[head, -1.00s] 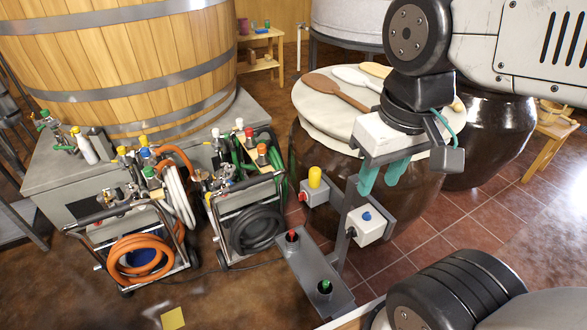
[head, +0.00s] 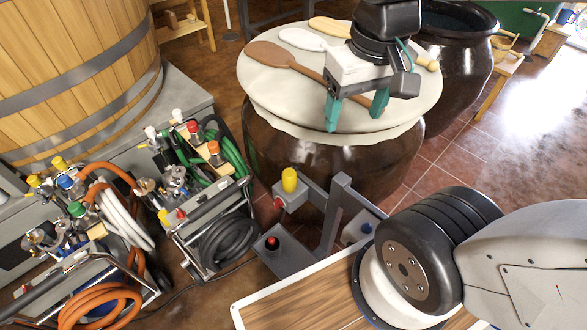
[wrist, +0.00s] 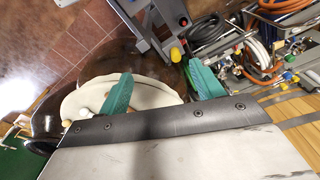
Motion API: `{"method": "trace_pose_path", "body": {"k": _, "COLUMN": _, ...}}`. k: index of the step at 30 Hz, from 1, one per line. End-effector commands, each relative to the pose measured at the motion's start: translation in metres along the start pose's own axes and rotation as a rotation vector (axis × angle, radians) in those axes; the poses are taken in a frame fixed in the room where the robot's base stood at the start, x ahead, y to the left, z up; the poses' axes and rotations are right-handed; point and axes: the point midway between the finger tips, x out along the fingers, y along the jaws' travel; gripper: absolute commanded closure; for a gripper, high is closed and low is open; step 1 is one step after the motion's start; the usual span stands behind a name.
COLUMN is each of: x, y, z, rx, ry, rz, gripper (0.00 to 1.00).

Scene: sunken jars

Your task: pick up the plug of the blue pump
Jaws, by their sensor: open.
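A small blue plug (head: 366,228) sits on a white box on the right arm of a grey post (head: 338,210). A yellow plug (head: 289,180) stands on the box at the post's left. A red plug (head: 271,242) is on the low grey base. I cannot tell which plug belongs to the blue pump. My gripper (head: 357,108), with teal fingers spread and nothing between them, is above the covered jar, up and behind the post. In the wrist view my gripper (wrist: 160,75) is open and the yellow plug (wrist: 177,54) shows beyond the fingers.
A brown jar (head: 320,155) with a pale cover holds several wooden spoons. Pump carts with an orange hose (head: 100,305) and a dark hose (head: 228,240) stand at left. A wooden board (head: 290,300) hides part of the post's base. A cable lies on the floor.

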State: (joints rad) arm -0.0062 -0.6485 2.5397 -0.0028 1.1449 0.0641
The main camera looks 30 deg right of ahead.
Motion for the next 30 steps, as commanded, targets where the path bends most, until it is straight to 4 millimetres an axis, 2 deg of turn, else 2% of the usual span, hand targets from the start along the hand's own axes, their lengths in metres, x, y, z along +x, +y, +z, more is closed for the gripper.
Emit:
{"method": "trace_pose_path", "body": {"k": 3, "x": 0.027, "y": -0.004, "z": -0.035, "rx": 0.072, "ry": -0.027, "rz": 0.002, "gripper": 0.34}}
{"method": "trace_pose_path", "body": {"k": 8, "x": 0.074, "y": -0.010, "z": -0.081, "rx": 0.185, "ry": -0.046, "rz": 0.005, "gripper": 0.34}}
{"method": "trace_pose_path", "body": {"k": 15, "x": 0.164, "y": -0.022, "z": -0.132, "rx": 0.348, "ry": -0.074, "rz": 0.015, "gripper": 0.34}}
{"method": "trace_pose_path", "body": {"k": 19, "x": 0.220, "y": -0.029, "z": -0.148, "rx": 0.434, "ry": -0.087, "rz": 0.022, "gripper": 0.34}}
{"method": "trace_pose_path", "body": {"k": 24, "x": 0.281, "y": -0.035, "z": -0.157, "rx": 0.525, "ry": -0.099, "rz": 0.031, "gripper": 0.34}}
{"method": "trace_pose_path", "body": {"k": 27, "x": 0.305, "y": -0.037, "z": -0.157, "rx": 0.559, "ry": -0.101, "rz": 0.033, "gripper": 0.34}}
{"method": "trace_pose_path", "body": {"k": 30, "x": 0.319, "y": -0.038, "z": -0.157, "rx": 0.580, "ry": -0.102, "rz": 0.035, "gripper": 0.34}}
